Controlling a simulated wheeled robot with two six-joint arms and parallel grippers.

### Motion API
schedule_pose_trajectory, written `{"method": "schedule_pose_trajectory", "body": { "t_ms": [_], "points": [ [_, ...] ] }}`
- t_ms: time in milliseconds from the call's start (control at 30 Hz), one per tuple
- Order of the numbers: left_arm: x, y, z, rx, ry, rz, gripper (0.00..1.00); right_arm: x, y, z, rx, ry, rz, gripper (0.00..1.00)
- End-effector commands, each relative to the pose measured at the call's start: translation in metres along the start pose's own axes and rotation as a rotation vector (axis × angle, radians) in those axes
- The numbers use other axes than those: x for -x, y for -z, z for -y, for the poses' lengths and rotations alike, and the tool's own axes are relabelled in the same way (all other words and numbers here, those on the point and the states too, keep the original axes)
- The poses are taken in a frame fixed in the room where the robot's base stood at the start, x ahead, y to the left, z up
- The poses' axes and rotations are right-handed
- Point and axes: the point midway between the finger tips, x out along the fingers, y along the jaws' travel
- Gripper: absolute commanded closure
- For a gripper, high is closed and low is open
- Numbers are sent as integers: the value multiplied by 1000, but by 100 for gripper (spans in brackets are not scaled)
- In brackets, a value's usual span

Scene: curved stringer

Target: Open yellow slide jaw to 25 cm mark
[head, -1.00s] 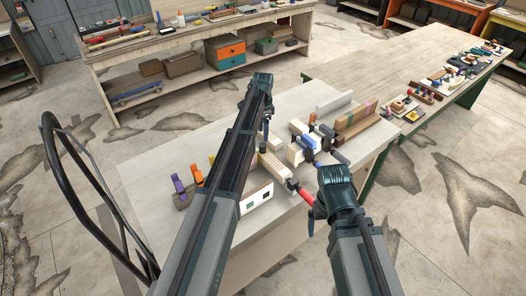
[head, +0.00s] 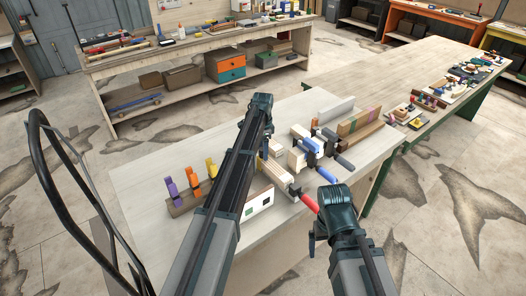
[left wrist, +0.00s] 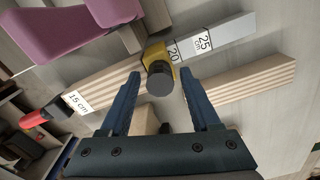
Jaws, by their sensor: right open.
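The yellow slide jaw (left wrist: 155,52) sits on a grey bar (left wrist: 232,29) in the left wrist view, right beside the "20" label (left wrist: 172,52). The "25 cm" label (left wrist: 203,41) is further right along the bar. A dark round knob (left wrist: 160,80) sticks up from the jaw. My left gripper (left wrist: 162,74) is open, one finger on each side of the knob, with gaps visible. In the head view my left gripper (head: 266,140) hangs over the clamps and hides the jaw. My right gripper (head: 316,237) is open, below a clamp's red handle (head: 310,203).
A wooden block with a "15 cm" label (left wrist: 79,101) and a long wooden strip (left wrist: 245,86) lie near the bar. A rack of coloured clamps (head: 180,204) stands left of my left arm. More clamps and blocks (head: 318,145) crowd the right. The table's far left (head: 150,160) is clear.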

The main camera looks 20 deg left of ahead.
Motion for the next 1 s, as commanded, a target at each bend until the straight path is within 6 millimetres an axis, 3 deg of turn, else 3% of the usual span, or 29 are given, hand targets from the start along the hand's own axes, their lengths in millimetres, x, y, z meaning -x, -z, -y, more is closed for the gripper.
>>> {"method": "schedule_pose_trajectory", "body": {
  "t_ms": [33,333,1000],
  "points": [
    [0,0,0,0,0,0,48,0,0,0,0,0,0,6],
    [0,0,0,0,0,0,100,0,0,0,0,0,0,6],
    [0,0,0,0,0,0,100,0,0,0,0,0,0,6]
  ]
}}
